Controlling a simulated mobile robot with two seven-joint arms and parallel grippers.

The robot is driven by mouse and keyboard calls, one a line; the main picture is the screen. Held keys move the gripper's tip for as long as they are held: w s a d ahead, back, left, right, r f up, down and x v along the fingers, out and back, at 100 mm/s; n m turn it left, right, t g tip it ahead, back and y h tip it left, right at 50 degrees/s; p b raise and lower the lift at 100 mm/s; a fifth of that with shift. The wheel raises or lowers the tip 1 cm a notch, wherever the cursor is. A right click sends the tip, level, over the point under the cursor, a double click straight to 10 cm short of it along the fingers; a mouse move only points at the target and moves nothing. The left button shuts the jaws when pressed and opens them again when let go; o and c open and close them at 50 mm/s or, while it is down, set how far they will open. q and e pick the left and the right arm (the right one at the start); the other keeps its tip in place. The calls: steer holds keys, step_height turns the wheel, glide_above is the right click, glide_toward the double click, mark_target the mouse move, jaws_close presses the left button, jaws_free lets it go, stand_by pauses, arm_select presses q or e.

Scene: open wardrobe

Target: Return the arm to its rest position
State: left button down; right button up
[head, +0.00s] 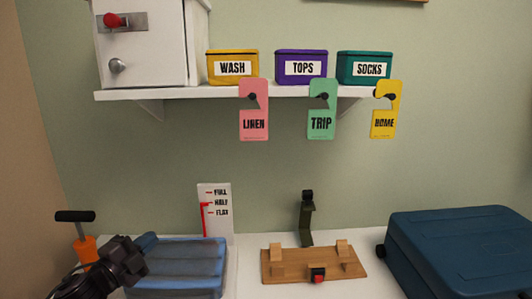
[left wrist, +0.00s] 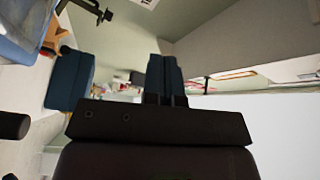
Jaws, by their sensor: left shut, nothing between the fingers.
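My left gripper (head: 149,240) is at the lower left of the head view, over the left end of a blue ribbed pad-like bundle (head: 190,258). Its blue-tipped fingers are together with nothing between them. They also show together in the left wrist view (left wrist: 165,75), in the middle. I cannot tell whether the gripper touches the bundle. My right gripper is in neither view.
An orange pump (head: 86,248) with a black handle stands close left of my left gripper. A gauge card (head: 214,208), a wooden stand (head: 290,270) and a blue suitcase (head: 465,250) are rightward. A shelf (head: 180,93) with boxes and hanging tags is above.

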arm_select(q)
steer(key=s+f+n+y, duration=0.1)
steer(key=s+f+n, duration=0.3)
steer(key=s+f+n+g+y+p, duration=0.1)
steer(key=s+f+n+y, duration=0.1)
steer(key=s+f+n, duration=0.2)
steer(key=s+f+n+g+y, duration=0.1)
steer(key=s+f+n+y, duration=0.1)
steer(key=f, duration=0.4)
steer(key=shift+s+n, duration=0.9)
steer(key=shift+s, duration=0.5)
steer(key=s+f+n+g+y, duration=0.1)
steer(key=s+f+n, duration=0.1)
steer(key=s, duration=0.5)
steer(key=s+f+n+g+y+p, duration=0.1)
steer(key=s+f+n, duration=0.1)
steer(key=s+f, duration=0.3)
steer(key=s+f+n+g+y, duration=0.1)
steer(key=s+f, duration=0.3)
steer(key=s, duration=0.5)
steer(key=shift+a+n+g+p, duration=0.15)
steer(key=shift+n+g+p, duration=0.25)
steer(key=shift+n+g, duration=0.25)
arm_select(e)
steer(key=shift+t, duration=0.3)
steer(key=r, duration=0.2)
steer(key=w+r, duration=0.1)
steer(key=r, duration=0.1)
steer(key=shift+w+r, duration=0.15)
